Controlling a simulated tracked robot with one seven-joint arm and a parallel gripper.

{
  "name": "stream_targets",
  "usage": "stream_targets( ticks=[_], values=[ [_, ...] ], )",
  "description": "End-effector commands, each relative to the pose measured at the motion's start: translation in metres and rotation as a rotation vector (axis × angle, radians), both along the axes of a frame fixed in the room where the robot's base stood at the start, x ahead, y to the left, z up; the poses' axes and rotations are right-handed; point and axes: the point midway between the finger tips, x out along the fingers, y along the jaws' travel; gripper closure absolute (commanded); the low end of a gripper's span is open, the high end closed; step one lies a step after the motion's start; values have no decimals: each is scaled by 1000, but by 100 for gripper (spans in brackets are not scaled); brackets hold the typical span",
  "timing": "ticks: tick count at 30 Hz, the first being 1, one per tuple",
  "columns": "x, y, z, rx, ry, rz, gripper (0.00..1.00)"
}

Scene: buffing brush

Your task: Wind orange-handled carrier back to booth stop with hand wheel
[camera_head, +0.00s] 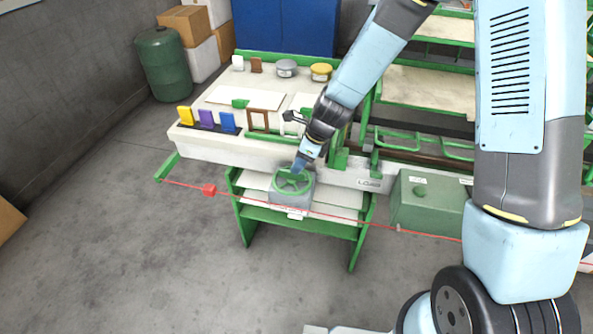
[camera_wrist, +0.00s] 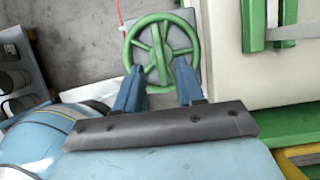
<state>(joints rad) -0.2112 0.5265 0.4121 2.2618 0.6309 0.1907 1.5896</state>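The green hand wheel (camera_head: 292,193) sits on a grey box at the bench front. It fills the upper middle of the wrist view (camera_wrist: 157,38), with spokes and a central bar. My gripper (camera_head: 298,169) is over the wheel's far side. In the wrist view my gripper (camera_wrist: 158,76) has its two blue fingers spread apart at the near rim, with nothing clamped between them. Whether they touch the rim cannot be told. I cannot pick out an orange-handled carrier; green carrier-like frames (camera_head: 398,137) stand on the rail at right. The booth stop cannot be identified.
A red line with a red tag (camera_head: 209,190) crosses in front of the bench. A green box (camera_head: 430,205) stands right of the wheel. Yellow (camera_head: 185,116), purple and blue plates stand at the bench's left.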

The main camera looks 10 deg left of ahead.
Motion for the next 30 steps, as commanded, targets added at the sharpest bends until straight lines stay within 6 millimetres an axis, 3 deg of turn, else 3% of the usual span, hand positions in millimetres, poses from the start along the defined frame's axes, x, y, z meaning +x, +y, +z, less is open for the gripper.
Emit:
stream_targets(
  ticks=[12, 25, 30],
  values=[
    [1, 16, -38, 0, 2, 0, 62],
    [1, 18, -42, 0, 0, 1, 62],
    [1, 18, -42, 0, 0, 1, 78]
  ],
)
